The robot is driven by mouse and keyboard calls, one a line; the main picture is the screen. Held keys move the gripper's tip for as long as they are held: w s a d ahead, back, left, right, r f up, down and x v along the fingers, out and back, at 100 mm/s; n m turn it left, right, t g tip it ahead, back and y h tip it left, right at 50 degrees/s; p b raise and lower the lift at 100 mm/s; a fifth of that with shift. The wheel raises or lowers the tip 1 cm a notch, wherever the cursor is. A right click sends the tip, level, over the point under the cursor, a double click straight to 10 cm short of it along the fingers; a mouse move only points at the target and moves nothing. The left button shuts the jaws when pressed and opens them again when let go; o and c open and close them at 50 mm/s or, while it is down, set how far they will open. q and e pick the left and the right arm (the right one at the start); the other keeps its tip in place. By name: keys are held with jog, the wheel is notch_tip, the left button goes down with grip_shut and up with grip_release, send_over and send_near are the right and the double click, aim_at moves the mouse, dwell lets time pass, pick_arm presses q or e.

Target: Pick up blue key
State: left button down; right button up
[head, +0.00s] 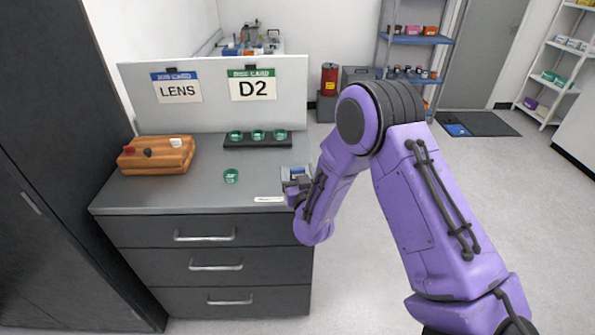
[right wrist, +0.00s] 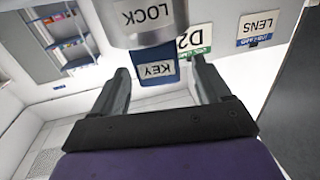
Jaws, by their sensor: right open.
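The blue key (right wrist: 158,72), labelled KEY, shows upside down in the right wrist view, at the grey metal lock (right wrist: 145,18) labelled LOCK. My right gripper (right wrist: 159,68) is open, with one finger on each side of the key in the picture. Gaps show between the key and both fingers; I cannot tell how deep it sits between them. In the head view my right gripper (head: 291,186) is at the right end of the grey cabinet top (head: 190,196), largely hidden by my wrist. The key cannot be made out there. My left gripper is not in view.
On the cabinet, a wooden block (head: 157,160) with small knobs stands left. A dark rack (head: 257,142) holds green lenses, and one green lens (head: 231,176) lies in front. A white board (head: 213,121) with LENS and D2 cards stands behind. The front middle top is clear.

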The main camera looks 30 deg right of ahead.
jog(key=shift+w+d+f, duration=0.15)
jog(key=shift+w+d, duration=0.2)
jog(key=shift+w, duration=0.25)
jog(key=shift+s+a, duration=0.1)
jog(key=c, duration=1.2)
